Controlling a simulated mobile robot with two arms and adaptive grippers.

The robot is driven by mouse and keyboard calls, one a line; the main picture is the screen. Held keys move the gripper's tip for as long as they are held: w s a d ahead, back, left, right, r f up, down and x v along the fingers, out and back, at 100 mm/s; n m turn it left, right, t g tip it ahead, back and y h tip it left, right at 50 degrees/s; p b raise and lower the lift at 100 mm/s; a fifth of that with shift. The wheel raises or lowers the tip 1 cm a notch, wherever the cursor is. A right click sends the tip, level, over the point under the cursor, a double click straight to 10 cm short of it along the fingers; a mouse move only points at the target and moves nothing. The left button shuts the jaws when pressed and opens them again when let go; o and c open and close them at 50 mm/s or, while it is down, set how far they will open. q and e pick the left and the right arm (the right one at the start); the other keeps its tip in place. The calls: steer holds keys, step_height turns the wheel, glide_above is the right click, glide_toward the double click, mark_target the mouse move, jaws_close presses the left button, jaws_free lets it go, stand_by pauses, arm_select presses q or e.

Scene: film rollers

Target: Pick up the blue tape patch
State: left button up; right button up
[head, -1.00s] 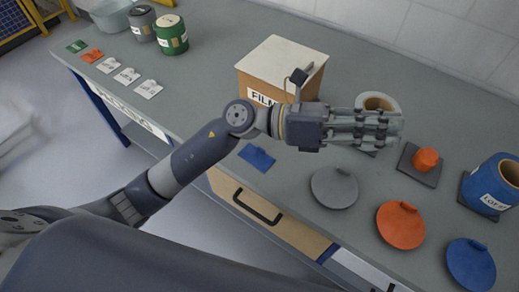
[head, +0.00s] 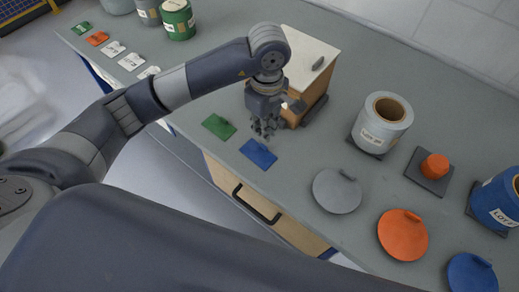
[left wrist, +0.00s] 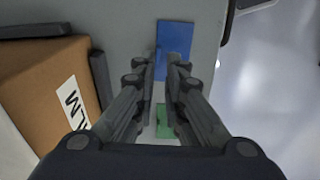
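The blue tape patch (head: 258,153) lies flat on the grey bench near its front edge, and a small raised tab shows on it. It also shows in the left wrist view (left wrist: 174,34), just beyond the fingertips. My left gripper (head: 266,130) points down above the bench, just behind the blue patch and in front of the film box. Its fingers (left wrist: 161,65) are apart with a gap between them and nothing held. The fingers cover part of the patch's near end in the left wrist view. My right gripper is not in view.
A green patch (head: 219,127) lies left of the blue one. The wooden film box (head: 303,62) stands close behind the gripper. The drawer handle (head: 256,203) sticks out below.

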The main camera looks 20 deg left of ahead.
mark_target(266, 147)
arm_select(q)
step_height(266, 147, down, 3)
steer(key=shift+r, duration=0.15)
steer(key=f, duration=0.1)
steer(key=f+p, duration=0.1)
steer(key=f, duration=0.1)
steer(key=f+p, duration=0.1)
steer(key=shift+d+f, duration=0.25)
steer(key=shift+f, duration=0.3)
jaws_close()
